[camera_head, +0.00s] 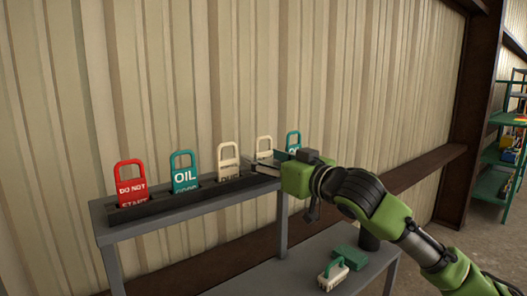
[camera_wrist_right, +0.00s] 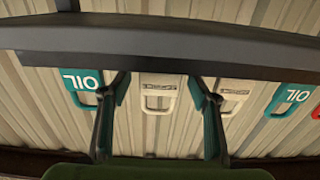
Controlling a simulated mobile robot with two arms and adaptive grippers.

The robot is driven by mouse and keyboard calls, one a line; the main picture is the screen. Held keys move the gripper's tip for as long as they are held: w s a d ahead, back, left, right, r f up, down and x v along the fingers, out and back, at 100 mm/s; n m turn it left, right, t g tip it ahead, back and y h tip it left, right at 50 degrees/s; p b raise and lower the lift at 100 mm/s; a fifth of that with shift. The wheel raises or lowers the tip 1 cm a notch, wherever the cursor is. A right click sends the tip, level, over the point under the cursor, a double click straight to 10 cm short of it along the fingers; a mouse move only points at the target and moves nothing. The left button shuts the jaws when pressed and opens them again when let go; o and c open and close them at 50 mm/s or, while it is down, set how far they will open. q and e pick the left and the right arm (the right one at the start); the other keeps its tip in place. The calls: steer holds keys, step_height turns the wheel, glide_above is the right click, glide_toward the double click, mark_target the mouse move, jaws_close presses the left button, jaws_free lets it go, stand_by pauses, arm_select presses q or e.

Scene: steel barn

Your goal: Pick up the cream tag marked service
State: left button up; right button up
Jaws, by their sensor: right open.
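Two cream tags with looped handles stand in the slotted rack, and their small print is hard to read. The one nearer the middle (camera_head: 228,160) shows part of a word low on its face; it also shows in the right wrist view (camera_wrist_right: 236,90). The other cream tag (camera_head: 264,145) is partly hidden behind my right gripper (camera_head: 264,165). In the right wrist view this second cream tag (camera_wrist_right: 158,84) appears between the spread fingers of my open gripper (camera_wrist_right: 160,92). I cannot tell whether the fingers touch it. My left gripper is out of view.
The grey rack (camera_head: 195,207) also holds a red DO NOT START tag (camera_head: 130,183), a teal OIL tag (camera_head: 184,172) and another teal tag (camera_head: 293,141). A cream item (camera_head: 333,275) and a teal item (camera_head: 350,257) lie on the lower shelf. A corrugated wall stands close behind.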

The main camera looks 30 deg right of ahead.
steer(key=shift+w, duration=0.3)
steer(key=c, duration=1.1)
steer(key=shift+r, duration=0.1)
